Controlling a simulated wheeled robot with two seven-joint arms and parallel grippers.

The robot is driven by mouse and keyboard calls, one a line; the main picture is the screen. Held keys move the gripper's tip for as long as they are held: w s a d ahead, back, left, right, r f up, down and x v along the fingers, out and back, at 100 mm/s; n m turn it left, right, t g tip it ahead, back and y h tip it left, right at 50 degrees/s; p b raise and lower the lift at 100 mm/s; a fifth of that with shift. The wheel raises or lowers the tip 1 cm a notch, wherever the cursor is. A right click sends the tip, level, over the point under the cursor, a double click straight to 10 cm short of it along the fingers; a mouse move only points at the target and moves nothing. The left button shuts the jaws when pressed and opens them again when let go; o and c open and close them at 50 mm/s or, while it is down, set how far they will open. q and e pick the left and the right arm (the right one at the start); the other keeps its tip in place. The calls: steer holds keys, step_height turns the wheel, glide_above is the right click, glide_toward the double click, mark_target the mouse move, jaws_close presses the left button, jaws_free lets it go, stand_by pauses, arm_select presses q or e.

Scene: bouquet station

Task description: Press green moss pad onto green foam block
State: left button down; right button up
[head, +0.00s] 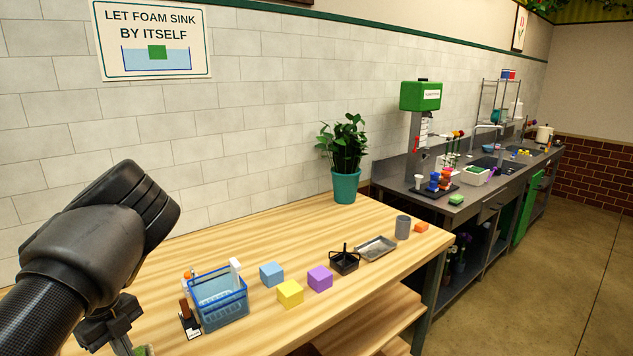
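My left gripper (122,345) points down at the bottom left. Its fingertips are cut off by the bottom edge, so I cannot tell whether it is open or shut. A small piece of something green (146,350) shows beside it at the bottom edge; I cannot tell whether it is the moss pad or the foam block, or whether it is held. No other piece is clearly a moss pad or foam block. My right gripper is not in view.
On the wooden table (290,225) stand a blue basket (220,312), blue (271,274), yellow (290,292) and purple (320,278) cubes, a black holder (344,262), a metal tray (376,248), a grey cup (403,227) and a potted plant (345,187). The table's back middle is clear.

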arm_select(q)
steer(key=shift+s+f, duration=0.1)
stand_by(0.3)
steer(key=shift+r+p, duration=0.6)
steer(key=shift+r, duration=0.05)
steer(key=shift+r+p, duration=2)
steer(key=shift+r, duration=0.9)
